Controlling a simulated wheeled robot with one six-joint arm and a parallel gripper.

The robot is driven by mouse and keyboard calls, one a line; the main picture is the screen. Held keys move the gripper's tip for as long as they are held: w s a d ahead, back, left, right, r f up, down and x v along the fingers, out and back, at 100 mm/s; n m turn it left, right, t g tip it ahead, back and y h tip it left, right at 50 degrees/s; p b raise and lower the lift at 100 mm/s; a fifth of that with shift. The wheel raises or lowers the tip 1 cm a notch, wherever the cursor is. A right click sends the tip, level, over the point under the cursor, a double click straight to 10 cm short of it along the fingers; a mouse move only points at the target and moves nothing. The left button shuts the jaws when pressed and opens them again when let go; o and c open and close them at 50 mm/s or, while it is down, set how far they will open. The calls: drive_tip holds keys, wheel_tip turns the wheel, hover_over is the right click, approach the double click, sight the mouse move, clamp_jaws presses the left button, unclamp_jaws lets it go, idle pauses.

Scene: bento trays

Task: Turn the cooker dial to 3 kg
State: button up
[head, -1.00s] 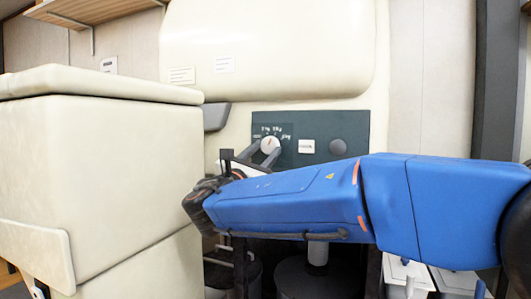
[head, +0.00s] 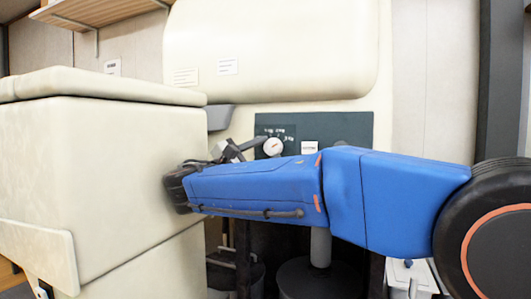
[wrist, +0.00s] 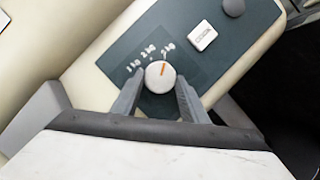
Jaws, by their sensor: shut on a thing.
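The cooker dial (head: 273,147) is a round white knob on a dark green panel (head: 355,125). In the wrist view the dial (wrist: 160,77) has an orange mark pointing up and slightly right, toward the rightmost of the small white kg labels (wrist: 150,54). These labels are too small to read surely. My gripper (wrist: 159,92) is shut on the dial, one finger on each side. In the head view my gripper (head: 255,146) reaches the dial from the left, and my blue arm covers the panel's lower part.
A white square button (wrist: 202,35) and a dark round knob (wrist: 233,7) sit on the panel to the right of the dial. A large cream cabinet (head: 90,160) stands at the left, close to my wrist. A cream cooker body (head: 270,55) rises above the panel.

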idle(0.4)
drive_tip(key=o, duration=1.1)
drive_tip(key=shift+c, duration=0.2)
